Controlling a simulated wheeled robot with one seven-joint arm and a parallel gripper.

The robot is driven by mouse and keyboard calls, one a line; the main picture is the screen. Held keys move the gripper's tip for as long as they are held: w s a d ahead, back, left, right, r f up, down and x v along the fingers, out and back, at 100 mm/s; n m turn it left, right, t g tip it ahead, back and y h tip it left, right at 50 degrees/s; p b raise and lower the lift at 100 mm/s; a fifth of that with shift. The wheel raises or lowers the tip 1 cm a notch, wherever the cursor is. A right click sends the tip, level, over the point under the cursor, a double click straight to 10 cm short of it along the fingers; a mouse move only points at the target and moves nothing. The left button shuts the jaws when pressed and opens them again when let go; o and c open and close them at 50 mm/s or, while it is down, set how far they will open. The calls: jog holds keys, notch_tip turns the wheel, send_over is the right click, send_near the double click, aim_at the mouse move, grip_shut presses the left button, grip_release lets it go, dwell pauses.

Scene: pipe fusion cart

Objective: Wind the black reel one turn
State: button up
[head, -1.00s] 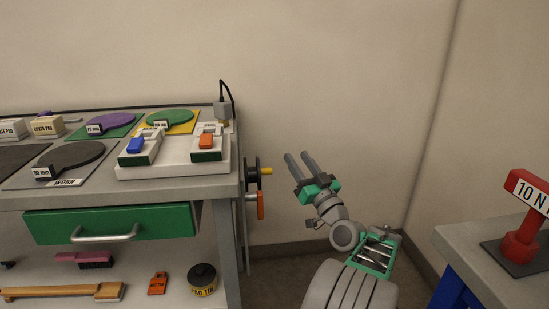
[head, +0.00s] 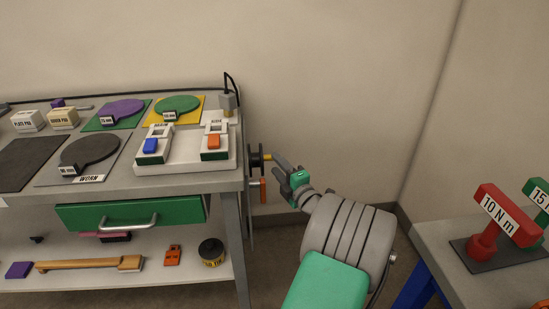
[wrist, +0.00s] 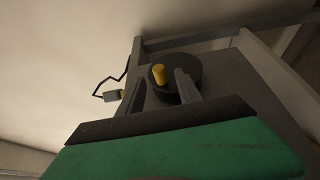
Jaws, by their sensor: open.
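The black reel (head: 254,158) is mounted on the right side of the workbench, with a yellow crank knob (head: 267,157) sticking out to the right. In the wrist view the black reel (wrist: 190,68) is a dark disc face-on, and its yellow knob (wrist: 159,74) stands between the two fingers. My gripper (head: 277,162) is open, its fingers reaching left to the knob. In the wrist view my gripper (wrist: 162,88) has a finger on either side of the knob, with a gap visible on the left. I cannot tell whether the right finger touches it.
An orange handle (head: 263,190) hangs just below the reel on the bench side. The workbench (head: 120,182) carries pads and a white tray. A second table (head: 440,240) with a red 10 N m block (head: 505,215) stands at the right.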

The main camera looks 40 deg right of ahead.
aim_at(261, 160)
jog(key=x, duration=0.3)
jog(key=shift+w, duration=0.3)
grip_shut()
jog(key=shift+d+r, duration=0.1)
jog(key=shift+d, duration=0.05)
dwell(0.3)
